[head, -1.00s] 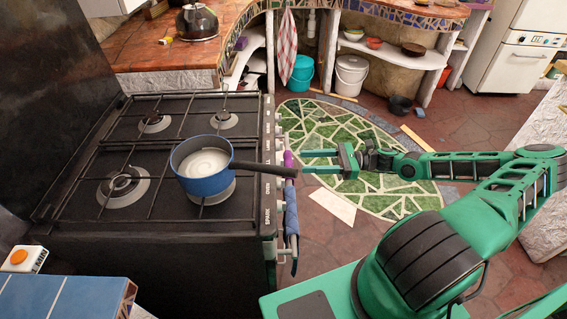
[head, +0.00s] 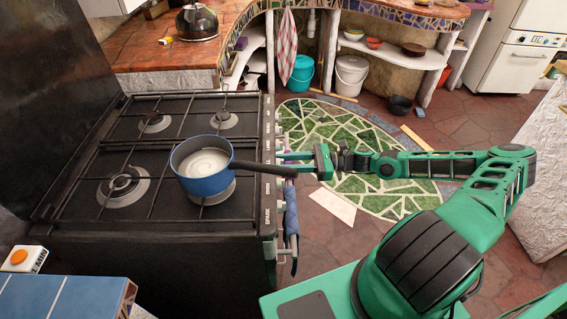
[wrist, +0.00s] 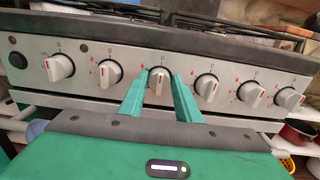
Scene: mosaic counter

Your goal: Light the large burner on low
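The black stove (head: 75,235) has several burners on top, and no flame shows. The burner with the widest ring (head: 123,187) is bare, at the front left. A blue pot (head: 203,170) with a dark handle covers another burner. In the wrist view a row of silver knobs crosses the front panel (wrist: 230,62). My gripper (head: 283,163) is at this panel, open. In the wrist view its green fingers (wrist: 158,86) lie either side of the middle knob (wrist: 159,76), whose mark points up toward 0. I cannot tell whether they touch it.
A rail with a blue cloth (head: 291,215) hangs on the stove front, just below my gripper. The pot's handle reaches over the front edge near my fingers. Neighbouring knobs (wrist: 110,73) (wrist: 207,88) stand close on both sides.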

